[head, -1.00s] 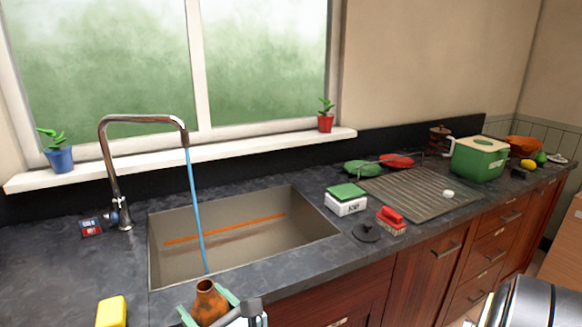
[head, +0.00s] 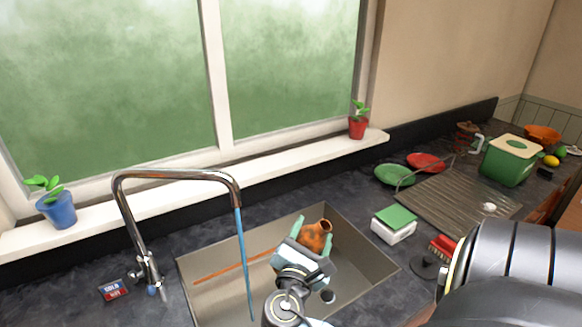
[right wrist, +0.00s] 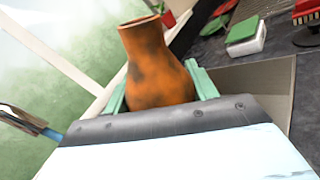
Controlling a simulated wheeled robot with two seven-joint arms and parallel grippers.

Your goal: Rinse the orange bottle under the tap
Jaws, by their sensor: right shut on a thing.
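The orange bottle (head: 316,237), with dark smudges, is held over the sink (head: 360,284), tilted with its mouth to the upper right. My right gripper (head: 303,240) is shut on it, one green finger on each side; in the right wrist view the bottle (right wrist: 158,70) stands between the fingers. The tap (head: 178,174) arches over the sink's left part, and a blue stream of water (head: 243,262) falls from its spout. The bottle is right of the stream and apart from it. My left gripper is not in view.
An orange stick (head: 225,268) lies in the sink. Right of the sink are a white box with a green top (head: 394,225), a red brush (head: 443,246) and a drying rack (head: 455,200). Potted plants stand on the sill (head: 290,160).

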